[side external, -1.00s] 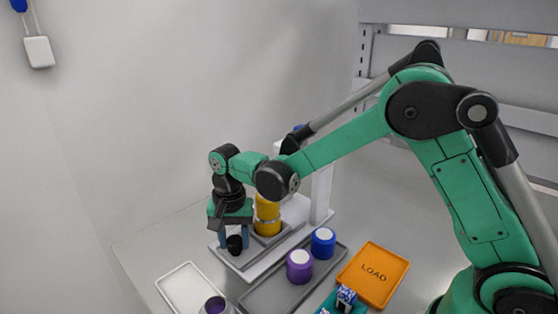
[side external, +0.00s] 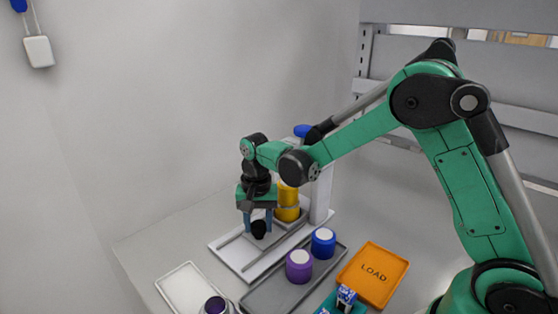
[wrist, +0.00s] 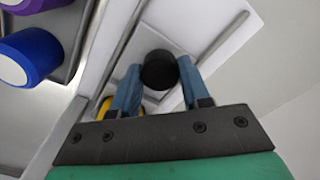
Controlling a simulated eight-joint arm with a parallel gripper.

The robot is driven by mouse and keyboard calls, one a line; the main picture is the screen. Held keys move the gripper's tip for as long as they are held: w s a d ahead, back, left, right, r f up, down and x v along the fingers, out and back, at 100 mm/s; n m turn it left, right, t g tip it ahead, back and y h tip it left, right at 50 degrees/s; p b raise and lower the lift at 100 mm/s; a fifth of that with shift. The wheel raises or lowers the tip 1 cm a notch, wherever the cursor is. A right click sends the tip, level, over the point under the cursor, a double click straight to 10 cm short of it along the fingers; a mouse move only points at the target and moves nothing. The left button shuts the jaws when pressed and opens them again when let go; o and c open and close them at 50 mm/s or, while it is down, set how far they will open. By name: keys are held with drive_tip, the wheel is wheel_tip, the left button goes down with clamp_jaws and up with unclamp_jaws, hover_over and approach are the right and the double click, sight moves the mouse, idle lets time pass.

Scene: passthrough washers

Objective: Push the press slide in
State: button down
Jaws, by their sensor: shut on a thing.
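My gripper (side external: 258,226) points down over the white press base (side external: 232,256). It is shut on the black knob (side external: 258,230) of the press slide. In the wrist view the same knob (wrist: 159,70) sits between my two blue fingers. Yellow cylinders (side external: 288,203) stand stacked just right of and behind my gripper, beside the white press column (side external: 320,195). A yellow edge (wrist: 104,108) shows behind a finger in the wrist view.
A grey tray in front holds a purple jar (side external: 299,266) and a blue jar (side external: 323,242), both with white tops. An orange LOAD tray (side external: 373,275) lies to the right. A white tray (side external: 190,288) and another purple jar (side external: 214,306) are at the front left.

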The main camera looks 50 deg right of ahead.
sight(277, 221)
drive_tip(key=d, duration=0.5)
drive_tip(key=shift+d, duration=0.25)
drive_tip(key=shift+c, duration=2.1)
unclamp_jaws()
drive_tip(key=shift+a, duration=0.1)
drive_tip(key=shift+r, duration=2.8)
